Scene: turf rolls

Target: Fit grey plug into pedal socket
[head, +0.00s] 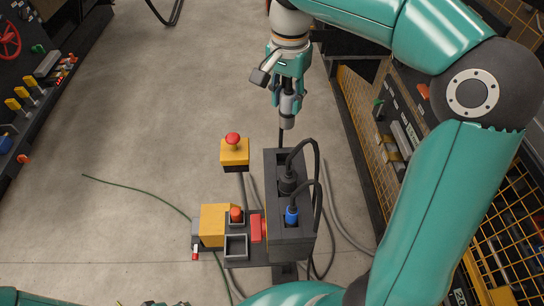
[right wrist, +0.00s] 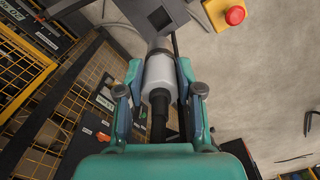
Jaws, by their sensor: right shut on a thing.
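My right gripper (head: 288,96) is shut on the grey plug (head: 289,109) in the head view. The plug is light grey and points down toward the dark socket box (head: 284,241), with a gap in the picture between them. In the right wrist view the fingers (right wrist: 160,88) grip both sides of the plug (right wrist: 158,72), and its black cable runs back between them. A dark grey box face (right wrist: 126,18) with a darker square on it lies beyond the plug tip. I cannot tell which opening is the pedal socket. My left gripper is not in view.
A black plug (head: 287,180) and a blue plug (head: 291,215) sit in the box, their cables looping right. A yellow box with a red button (head: 234,152) stands left of it. A yellow block (head: 214,222) adjoins it. A yellow mesh rack (head: 362,140) stands right.

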